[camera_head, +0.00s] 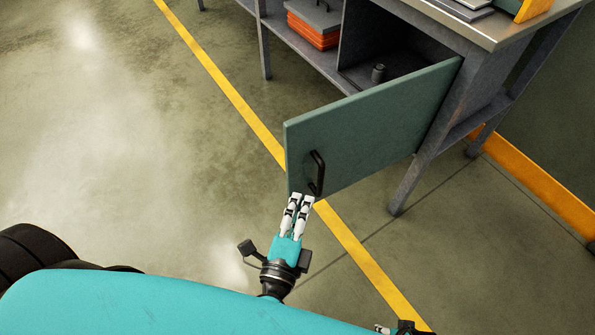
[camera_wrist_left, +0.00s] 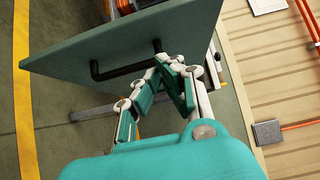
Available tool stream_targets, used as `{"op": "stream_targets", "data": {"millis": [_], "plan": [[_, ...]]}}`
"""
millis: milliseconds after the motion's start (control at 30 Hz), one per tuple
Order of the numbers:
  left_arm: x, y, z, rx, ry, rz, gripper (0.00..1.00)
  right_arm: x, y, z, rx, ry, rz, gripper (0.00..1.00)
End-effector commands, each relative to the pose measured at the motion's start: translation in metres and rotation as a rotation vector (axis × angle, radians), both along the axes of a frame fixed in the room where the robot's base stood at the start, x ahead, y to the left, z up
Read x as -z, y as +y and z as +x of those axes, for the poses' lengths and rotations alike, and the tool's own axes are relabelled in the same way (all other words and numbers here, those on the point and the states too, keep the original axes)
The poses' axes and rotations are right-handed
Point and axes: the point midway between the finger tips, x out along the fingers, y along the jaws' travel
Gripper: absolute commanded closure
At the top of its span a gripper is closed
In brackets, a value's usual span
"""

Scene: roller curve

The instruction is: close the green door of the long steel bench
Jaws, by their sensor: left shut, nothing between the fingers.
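The green door (camera_head: 375,130) of the steel bench (camera_head: 490,25) stands wide open, swung out toward me from its right edge. Its black handle (camera_head: 317,173) is near the free left edge. My left gripper (camera_head: 303,198) is shut and empty, with its fingertips at the door's lower free corner, just below the handle. The left wrist view shows the door (camera_wrist_left: 120,50), the handle (camera_wrist_left: 125,70) and the fingertips (camera_wrist_left: 170,62) close to the handle's end; I cannot tell whether they touch. Only a sliver of my right gripper (camera_head: 384,329) shows at the bottom edge.
The open compartment (camera_head: 385,45) holds a small dark cylinder (camera_head: 378,73). An orange stack (camera_head: 312,30) lies on the shelf to its left. A bench leg (camera_head: 412,180) stands under the door's hinge side. The floor left of the yellow line (camera_head: 225,85) is clear.

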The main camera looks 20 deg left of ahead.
Motion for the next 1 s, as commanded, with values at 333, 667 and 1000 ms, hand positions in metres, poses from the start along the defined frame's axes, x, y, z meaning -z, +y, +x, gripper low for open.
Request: {"op": "stream_targets", "data": {"millis": [333,667,1000], "plan": [[-0.002,0.016,0.063,-0.001,0.001,0.002,1.0,0.04,-0.004,-0.031,-0.006,0.029,-0.003,0.33],[0.001,0.031,0.077,0.001,0.003,-0.001,1.0,0.052,-0.006,-0.041,-0.008,0.036,-0.004,0.33],[0.001,0.032,0.078,0.004,0.003,0.001,1.0,0.052,-0.006,-0.041,-0.009,0.036,-0.005,0.33]]}}
